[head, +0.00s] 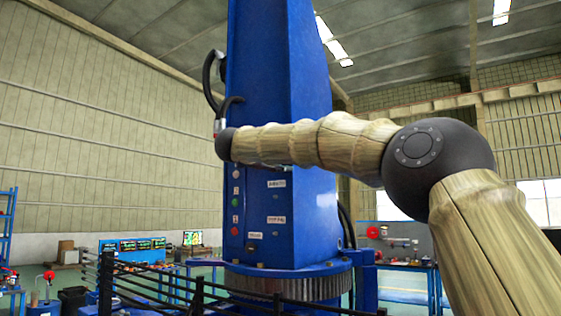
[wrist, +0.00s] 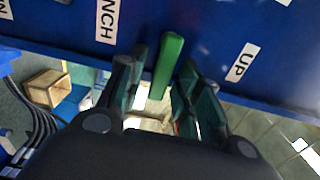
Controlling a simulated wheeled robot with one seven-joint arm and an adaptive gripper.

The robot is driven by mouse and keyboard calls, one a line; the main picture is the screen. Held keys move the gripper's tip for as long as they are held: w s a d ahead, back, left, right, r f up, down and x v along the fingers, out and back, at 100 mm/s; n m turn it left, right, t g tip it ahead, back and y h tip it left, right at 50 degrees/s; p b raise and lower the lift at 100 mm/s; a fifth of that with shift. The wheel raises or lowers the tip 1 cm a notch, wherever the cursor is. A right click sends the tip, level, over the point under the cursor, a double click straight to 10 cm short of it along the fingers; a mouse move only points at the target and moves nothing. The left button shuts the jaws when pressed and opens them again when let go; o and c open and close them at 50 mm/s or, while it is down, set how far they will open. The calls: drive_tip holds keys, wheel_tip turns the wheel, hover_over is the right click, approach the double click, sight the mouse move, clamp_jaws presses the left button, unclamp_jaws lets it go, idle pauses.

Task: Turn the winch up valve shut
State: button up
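The winch up valve's green lever handle (wrist: 167,66) shows in the wrist view, against a blue panel (wrist: 205,38) between a label ending in "NCH" (wrist: 106,20) and a label reading "UP" (wrist: 242,62). My gripper (wrist: 162,60) is open, with one dark green finger on each side of the handle. Gaps show between the handle and both fingers, and I see no clear contact. In the head view, my arm crosses in front of the blue crane column (head: 278,85). The gripper and the valve cannot be made out there.
The column carries buttons and labels (head: 277,184) below my arm. Black hoses (head: 208,76) curve off its left side. A black railing (head: 150,283) runs along the front. A workbench (head: 408,266) stands at the right. A wooden box (wrist: 47,88) lies beyond the panel in the wrist view.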

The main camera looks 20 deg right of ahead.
drive_tip(key=v, duration=1.2)
idle(0.4)
drive_tip(key=shift+r, duration=0.1)
